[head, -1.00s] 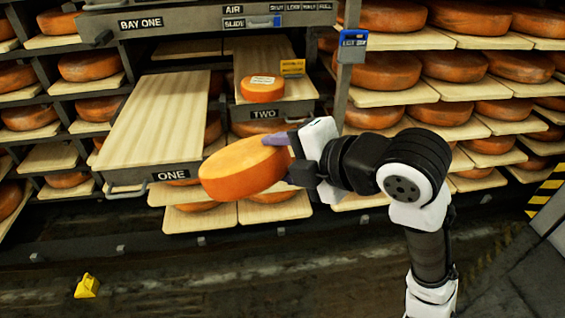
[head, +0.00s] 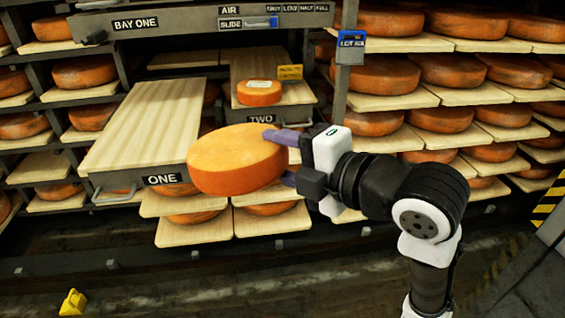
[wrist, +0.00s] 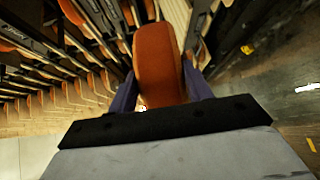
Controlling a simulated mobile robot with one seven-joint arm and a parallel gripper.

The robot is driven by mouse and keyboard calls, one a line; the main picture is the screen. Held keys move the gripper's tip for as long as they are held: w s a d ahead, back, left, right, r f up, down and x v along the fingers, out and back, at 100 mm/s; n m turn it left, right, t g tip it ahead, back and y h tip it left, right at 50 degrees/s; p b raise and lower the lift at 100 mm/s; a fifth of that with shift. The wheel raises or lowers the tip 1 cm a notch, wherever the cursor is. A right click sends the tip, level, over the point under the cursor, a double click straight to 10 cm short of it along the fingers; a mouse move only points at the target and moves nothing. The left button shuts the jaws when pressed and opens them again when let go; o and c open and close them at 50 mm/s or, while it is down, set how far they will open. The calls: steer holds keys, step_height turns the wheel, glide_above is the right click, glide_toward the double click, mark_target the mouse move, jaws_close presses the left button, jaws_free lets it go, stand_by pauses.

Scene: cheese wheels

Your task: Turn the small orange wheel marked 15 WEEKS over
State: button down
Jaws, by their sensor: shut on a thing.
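My gripper (head: 279,157) is shut on a plain orange cheese wheel (head: 232,162), one purple finger over its top and one below at its right edge. The wheel is tilted a little and held in the air in front of the board marked ONE. In the wrist view the held wheel (wrist: 158,65) is edge-on between the two fingers. A smaller orange wheel (head: 259,98) with a white label on top lies on the board marked TWO (head: 243,72), behind the held one. Its label is too small to read. The underside of both wheels is hidden.
The board marked ONE (head: 150,125) is pulled out and bare. A yellow tag (head: 290,72) stands behind the small wheel. A post with a blue sign (head: 351,42) is to the right. Racks of wheels fill the back. A yellow object (head: 73,302) lies on the floor.

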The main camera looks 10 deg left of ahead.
steer(key=shift+d+f+t+y+b, duration=0.15)
steer(key=shift+f+t+y+b, duration=0.4)
steer(key=shift+b, duration=1.1)
steer(key=shift+y+b, duration=0.35)
steer(key=shift+b, duration=0.3)
